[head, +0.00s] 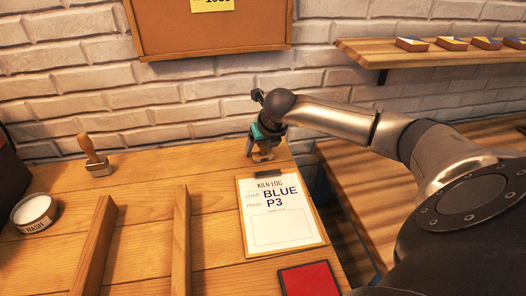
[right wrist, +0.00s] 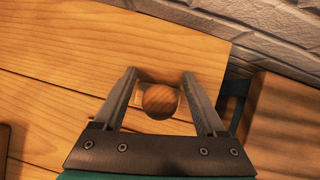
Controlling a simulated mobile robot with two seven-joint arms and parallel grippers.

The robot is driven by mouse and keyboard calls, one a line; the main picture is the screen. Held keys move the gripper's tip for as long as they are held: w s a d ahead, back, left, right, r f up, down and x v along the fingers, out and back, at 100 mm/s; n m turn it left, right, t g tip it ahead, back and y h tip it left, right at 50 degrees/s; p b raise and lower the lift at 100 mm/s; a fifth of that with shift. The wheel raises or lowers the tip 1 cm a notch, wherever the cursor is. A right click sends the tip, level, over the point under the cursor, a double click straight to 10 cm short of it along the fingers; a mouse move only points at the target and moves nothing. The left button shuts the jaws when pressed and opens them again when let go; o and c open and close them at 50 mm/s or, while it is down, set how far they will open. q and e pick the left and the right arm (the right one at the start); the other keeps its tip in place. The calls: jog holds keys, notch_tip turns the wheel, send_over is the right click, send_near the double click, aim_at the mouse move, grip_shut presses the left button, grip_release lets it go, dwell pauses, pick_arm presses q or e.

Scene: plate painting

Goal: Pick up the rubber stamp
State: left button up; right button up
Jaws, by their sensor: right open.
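My right gripper (head: 262,148) points down near the back right corner of the table, behind the clipboard. In the right wrist view its two fingers (right wrist: 160,88) are apart, one on each side of a round wooden knob (right wrist: 160,102). The knob looks like the top of a stamp handle, with a lighter block under it. In the head view the gripper mostly hides this item; a small wooden part shows between the fingers. Another stamp (head: 96,158), with a wooden handle and a metallic base, stands upright at the back left. My left gripper is not in view.
A clipboard (head: 282,232) reads KILN LOG, BLUE, P3. A red pad (head: 310,280) lies in front of it. Two wooden rails (head: 180,245) and a labelled round tub (head: 35,214) are on the left. A brick wall (head: 90,80) stands behind; a shelf (head: 450,55) holds several coloured tiles.

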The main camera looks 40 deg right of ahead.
grip_shut()
dwell(0.5)
